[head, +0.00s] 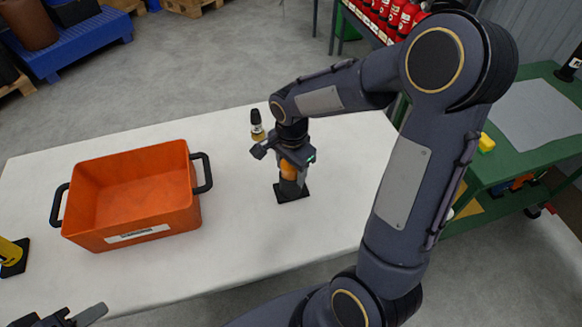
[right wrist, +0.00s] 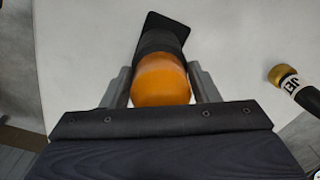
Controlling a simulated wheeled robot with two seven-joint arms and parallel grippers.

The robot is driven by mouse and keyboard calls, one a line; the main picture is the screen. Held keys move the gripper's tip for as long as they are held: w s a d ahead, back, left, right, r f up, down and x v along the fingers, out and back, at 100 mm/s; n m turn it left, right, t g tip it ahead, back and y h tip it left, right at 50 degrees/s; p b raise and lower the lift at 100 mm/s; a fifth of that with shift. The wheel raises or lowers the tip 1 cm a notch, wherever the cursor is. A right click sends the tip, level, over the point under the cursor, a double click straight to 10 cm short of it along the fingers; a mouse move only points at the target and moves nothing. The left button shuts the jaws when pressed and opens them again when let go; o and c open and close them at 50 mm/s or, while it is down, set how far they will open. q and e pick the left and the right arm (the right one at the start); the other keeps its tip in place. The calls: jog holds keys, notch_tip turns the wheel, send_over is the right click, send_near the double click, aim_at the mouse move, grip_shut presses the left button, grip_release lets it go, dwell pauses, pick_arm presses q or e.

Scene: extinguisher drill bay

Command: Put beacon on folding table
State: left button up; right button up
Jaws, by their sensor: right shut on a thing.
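The beacon has an orange dome (head: 289,172) and a black base (head: 292,193). It appears upright with its base at the white top of the folding table (head: 235,235), right of the orange crate. My right gripper (head: 286,160) reaches down from above and is shut on the beacon. In the right wrist view the orange dome (right wrist: 160,80) sits between the two fingers (right wrist: 160,88), with the dark base beyond it. My left gripper (head: 62,318) shows only partly at the bottom left edge, away from the beacon; its opening is unclear.
An orange crate (head: 130,231) with black handles stands on the table's left half. A small black-and-gold bottle (head: 257,126) stands behind my right gripper. A yellow thing with a black base (head: 12,254) is at the left edge. A green workbench (head: 536,148) stands at right.

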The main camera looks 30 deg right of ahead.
jog(key=shift+f, duration=0.15)
jog(key=o, duration=1.7)
jog(key=shift+c, duration=0.2)
